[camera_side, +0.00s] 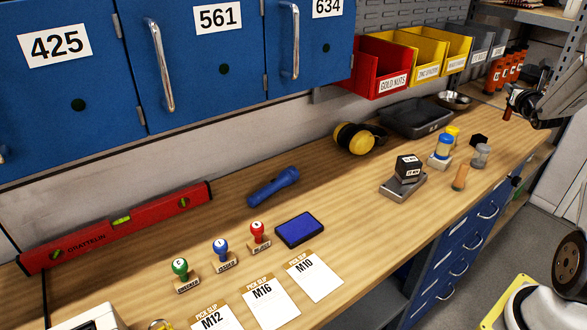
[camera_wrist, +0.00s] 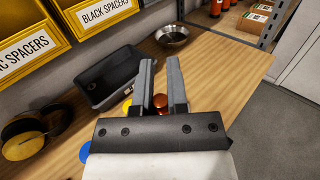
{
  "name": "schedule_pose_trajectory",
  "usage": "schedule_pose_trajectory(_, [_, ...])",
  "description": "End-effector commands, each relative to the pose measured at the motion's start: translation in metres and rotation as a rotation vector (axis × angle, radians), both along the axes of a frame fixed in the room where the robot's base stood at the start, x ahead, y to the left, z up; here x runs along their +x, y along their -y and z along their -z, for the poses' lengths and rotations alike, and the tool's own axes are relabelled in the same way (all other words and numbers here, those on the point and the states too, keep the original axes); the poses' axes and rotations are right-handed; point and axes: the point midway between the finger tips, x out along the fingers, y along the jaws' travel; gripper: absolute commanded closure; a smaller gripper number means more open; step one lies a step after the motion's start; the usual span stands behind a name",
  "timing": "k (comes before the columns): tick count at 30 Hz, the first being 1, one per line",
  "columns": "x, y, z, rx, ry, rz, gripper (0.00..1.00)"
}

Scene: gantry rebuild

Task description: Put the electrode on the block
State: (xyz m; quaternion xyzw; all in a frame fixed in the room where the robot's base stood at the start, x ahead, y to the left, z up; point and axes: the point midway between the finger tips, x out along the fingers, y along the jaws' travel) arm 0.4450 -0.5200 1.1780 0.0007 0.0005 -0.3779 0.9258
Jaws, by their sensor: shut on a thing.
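My gripper (camera_side: 511,100) is at the upper right of the side view, raised above the bench's far end. It is shut on a small copper-brown piece, which I take as the electrode (camera_side: 507,113). In the wrist view the electrode (camera_wrist: 160,102) shows between the fingers (camera_wrist: 160,66), its lower part hidden by the gripper body. A black cube with white lettering (camera_side: 408,164) sits on a grey metal plate (camera_side: 402,188) on the bench, apart from my gripper. A smaller plain black block (camera_side: 479,140) lies nearer to it. I cannot tell which is the task's block.
A dark tray (camera_side: 415,118) and metal bowl (camera_side: 453,100) stand behind. Yellow earmuffs (camera_side: 356,139) lie left.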

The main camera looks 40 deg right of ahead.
Motion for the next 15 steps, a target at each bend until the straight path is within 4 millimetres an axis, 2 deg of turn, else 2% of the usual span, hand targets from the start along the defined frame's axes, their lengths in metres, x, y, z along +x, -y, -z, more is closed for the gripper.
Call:
schedule_pose_trajectory(8, [-0.002, 0.004, -0.001, -0.002, 0.002, 0.011, 1.00])
schedule_pose_trajectory(15, [0.009, 0.017, 0.007, -0.002, 0.002, 0.009, 1.00])
